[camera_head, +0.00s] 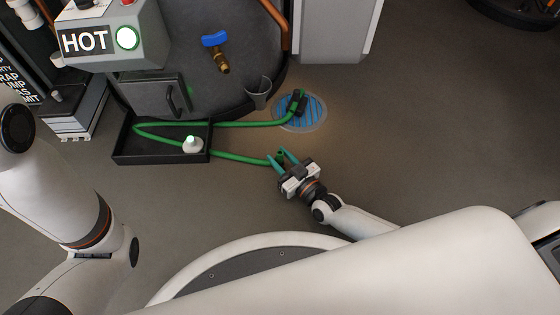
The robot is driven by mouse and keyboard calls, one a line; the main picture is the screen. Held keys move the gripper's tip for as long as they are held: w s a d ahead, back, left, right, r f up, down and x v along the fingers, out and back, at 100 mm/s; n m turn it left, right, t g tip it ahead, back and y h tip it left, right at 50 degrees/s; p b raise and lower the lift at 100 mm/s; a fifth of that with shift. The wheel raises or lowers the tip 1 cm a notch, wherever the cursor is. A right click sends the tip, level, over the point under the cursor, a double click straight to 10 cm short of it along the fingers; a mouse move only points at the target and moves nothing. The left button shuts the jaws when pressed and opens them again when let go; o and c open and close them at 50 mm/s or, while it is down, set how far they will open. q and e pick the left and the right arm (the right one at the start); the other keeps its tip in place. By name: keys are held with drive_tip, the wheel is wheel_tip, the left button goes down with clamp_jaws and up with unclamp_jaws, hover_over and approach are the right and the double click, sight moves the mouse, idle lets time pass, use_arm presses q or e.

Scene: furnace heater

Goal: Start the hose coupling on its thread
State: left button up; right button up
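A green hose (235,157) runs from a black tray toward my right gripper. Its dark near end (280,158), seemingly the coupling, lies between the fingers of my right gripper (279,156). The teal fingers are spread, and I see no clear contact with the hose end. A brass drain valve (221,60) with a blue handle (214,38) sticks out of the dark round tank; its outlet points downward and is bare. The thread is too small to make out. My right gripper is low, below and right of the valve. My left arm shows at the left, its gripper out of view.
The black tray (122,155) holds hose and a small white item (193,145). The other hose end, with a black fitting (297,103), lies over a blue floor drain (313,117). A grey cup (259,92) is by the tank. Floor to the right is clear.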

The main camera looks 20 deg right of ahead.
clamp_jaws()
drive_tip(key=shift+r, duration=0.1)
wheel_tip(320, 180, up, 10)
drive_tip(key=p, duration=0.8)
drive_tip(key=shift+p, duration=0.4)
